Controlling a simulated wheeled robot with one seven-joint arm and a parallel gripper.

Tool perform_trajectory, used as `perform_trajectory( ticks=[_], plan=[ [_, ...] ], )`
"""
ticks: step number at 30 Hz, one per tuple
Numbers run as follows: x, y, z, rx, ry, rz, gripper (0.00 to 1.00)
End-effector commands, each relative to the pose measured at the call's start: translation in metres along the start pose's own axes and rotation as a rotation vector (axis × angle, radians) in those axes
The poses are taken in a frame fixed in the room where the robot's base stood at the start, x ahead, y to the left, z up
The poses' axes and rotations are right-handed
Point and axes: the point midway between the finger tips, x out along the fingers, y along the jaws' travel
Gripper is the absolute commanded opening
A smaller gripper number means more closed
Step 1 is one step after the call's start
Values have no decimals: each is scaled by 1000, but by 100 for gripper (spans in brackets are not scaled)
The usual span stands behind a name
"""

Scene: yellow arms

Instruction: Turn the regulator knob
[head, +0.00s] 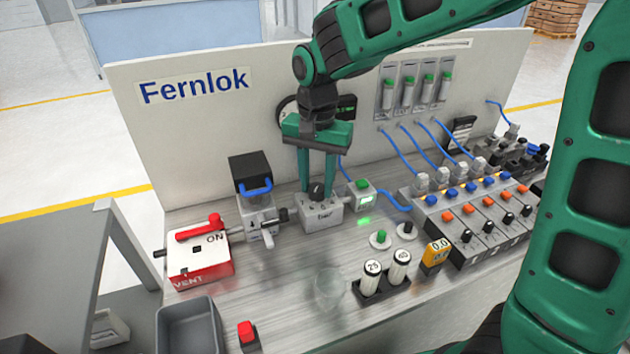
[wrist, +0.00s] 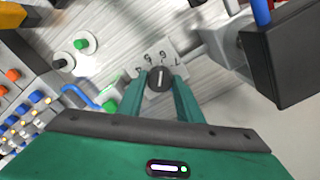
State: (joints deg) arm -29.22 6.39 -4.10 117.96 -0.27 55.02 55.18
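The regulator (head: 322,214) is a light grey block on the bench, with a round black knob (head: 317,190) on top. In the wrist view the knob (wrist: 159,78) has a pale line across it and numerals beside it. My gripper (head: 317,188) points straight down from above, its two green fingers on either side of the knob. It also shows in the wrist view (wrist: 159,82), with the knob between the fingertips. The fingers are about the knob's width apart; I cannot tell whether they touch it.
A grey valve unit with a black block (head: 250,170) stands close on the left, beside a red and white vent box (head: 200,262). A small green-buttoned box (head: 361,196) is close on the right. The Fernlok panel (head: 200,120) rises behind. A clear cup (head: 329,288) stands in front.

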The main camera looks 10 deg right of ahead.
Motion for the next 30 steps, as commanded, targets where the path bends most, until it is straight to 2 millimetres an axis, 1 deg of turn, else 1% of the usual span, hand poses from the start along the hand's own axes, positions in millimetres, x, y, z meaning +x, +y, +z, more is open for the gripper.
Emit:
perform_trajectory(
  ticks=[1, 3, 11, 17, 23, 30],
  plan=[
    [0, 0, 0, 0, 0, 0, 19],
    [0, 0, 0, 0, 0, 0, 6],
    [0, 0, 0, -16, 0, -1, 7],
    [-1, 0, -1, -93, 1, -1, 7],
    [-1, 0, 0, -242, 1, -1, 7],
    [-1, 0, -1, -468, 2, -1, 7]
  ],
)
